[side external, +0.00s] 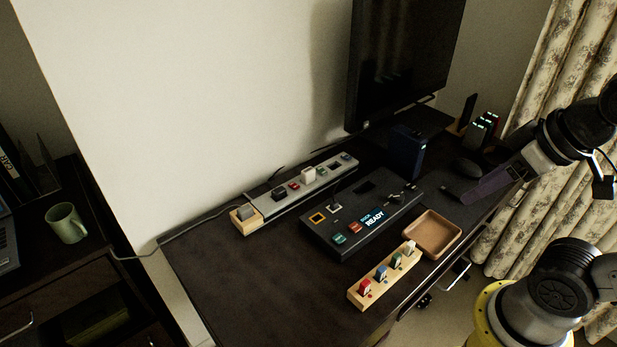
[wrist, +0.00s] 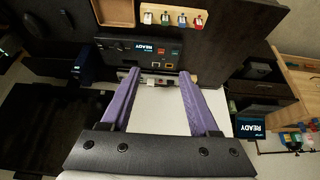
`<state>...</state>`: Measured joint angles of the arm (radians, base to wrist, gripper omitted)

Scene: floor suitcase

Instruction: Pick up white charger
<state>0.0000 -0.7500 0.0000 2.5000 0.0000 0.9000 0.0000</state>
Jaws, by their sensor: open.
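The white charger (side external: 309,174) is a small white block plugged into a long grey power strip (side external: 325,184) at the back of the dark desk, by the wall. Other plugs sit on the strip on both sides of it. My gripper (side external: 464,198) has purple fingers and is apart from the charger, over the right part of the desk. In the wrist view my gripper (wrist: 158,72) is open with nothing between its fingers.
A black console (side external: 340,240) reading READY lies in front of the strip. A wooden tray (side external: 452,247) and a wooden block (side external: 358,300) with colored pieces are nearer the front edge. A dark blue box (side external: 405,155) and a monitor (side external: 400,60) stand behind. The desk's left front is clear.

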